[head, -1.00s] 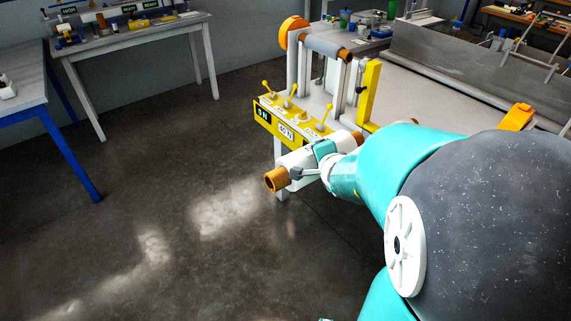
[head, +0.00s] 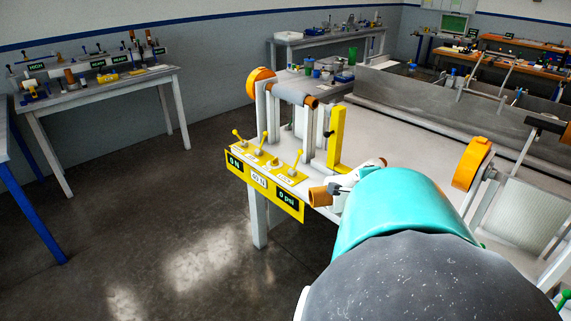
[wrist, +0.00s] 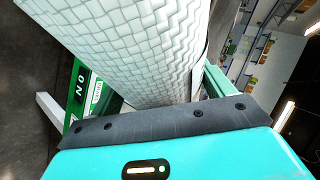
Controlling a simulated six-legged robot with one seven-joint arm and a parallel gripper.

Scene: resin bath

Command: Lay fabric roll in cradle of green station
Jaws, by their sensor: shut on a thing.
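The fabric roll (head: 347,183) is white with brown core ends. In the head view it shows just beyond my teal arm, tilted, with its middle partly hidden. In the wrist view the white woven roll (wrist: 135,45) fills the upper middle, close against the dark edge of my gripper (wrist: 160,122). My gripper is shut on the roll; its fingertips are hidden. A green station panel (wrist: 84,96) with a black readout shows behind the roll at left in the wrist view. In the head view a green knob (head: 564,303) shows at the lower right edge. The green station's cradle is not clearly visible.
A yellow-fronted station (head: 262,185) with levers, a grey roller (head: 297,91) and a yellow post (head: 337,138) stands left of the roll. An orange wheel (head: 472,163) stands at right. A white workbench (head: 105,85) is at far left. Floor at lower left is clear.

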